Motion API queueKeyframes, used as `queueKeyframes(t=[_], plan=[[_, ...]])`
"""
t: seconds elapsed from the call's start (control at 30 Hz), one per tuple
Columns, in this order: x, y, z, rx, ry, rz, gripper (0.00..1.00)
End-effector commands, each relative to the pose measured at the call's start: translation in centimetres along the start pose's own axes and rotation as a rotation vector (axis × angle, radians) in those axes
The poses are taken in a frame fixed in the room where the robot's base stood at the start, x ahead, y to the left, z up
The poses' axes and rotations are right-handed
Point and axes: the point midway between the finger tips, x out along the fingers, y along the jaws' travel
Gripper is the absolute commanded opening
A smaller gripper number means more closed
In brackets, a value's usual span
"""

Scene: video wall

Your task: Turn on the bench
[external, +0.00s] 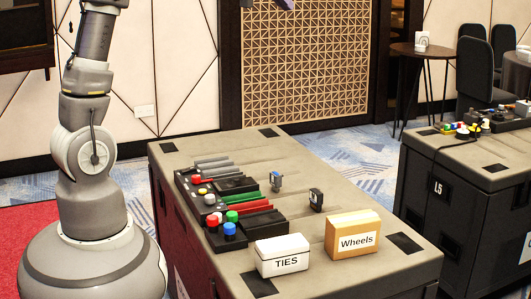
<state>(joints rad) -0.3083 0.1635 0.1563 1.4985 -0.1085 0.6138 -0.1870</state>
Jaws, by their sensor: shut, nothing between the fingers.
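The bench (300,165) is a dark cabinet with a grey-beige top and black corner patches. Along its left edge sit dark control boxes with several coloured buttons, among them a red button (196,179), a green button (232,216) and a blue button (229,229). I cannot tell from this view whether anything on the bench is lit or on. My arm stands at the left, beside the bench, and rises out of the top of the picture.
A white box marked TIES (282,256) and a tan box marked Wheels (352,235) stand at the bench's near end. Grey, green and red bars lie behind the buttons. Two small dark devices (276,181) (316,199) stand mid-top. A second bench (465,190) is at right.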

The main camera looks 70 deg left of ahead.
Motion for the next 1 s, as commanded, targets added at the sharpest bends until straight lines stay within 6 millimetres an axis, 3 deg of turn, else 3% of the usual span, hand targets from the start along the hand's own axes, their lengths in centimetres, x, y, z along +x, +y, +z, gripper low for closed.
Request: queueKeyframes(t=[0.03, 0.2, 0.33, 0.5, 0.6, 0.7, 0.8, 1.0], plan=[[3.3, -3.6, 0.9, -0.061, -0.044, -0.06, 0.0], [11.6, -15.7, 5.3, -0.271, -0.167, -0.245, 0.0], [15.9, -25.1, 10.1, -0.429, -0.248, -0.385, 0.0], [18.9, -34.9, 16.7, -0.595, -0.328, -0.535, 0.0], [19.5, -38.6, 19.7, -0.661, -0.357, -0.595, 0.0], [19.8, -40.8, 21.5, -0.701, -0.374, -0.631, 0.0], [19.9, -41.8, 22.4, -0.719, -0.381, -0.648, 0.0], [19.9, -41.9, 22.5, -0.723, -0.382, -0.651, 0.0]])
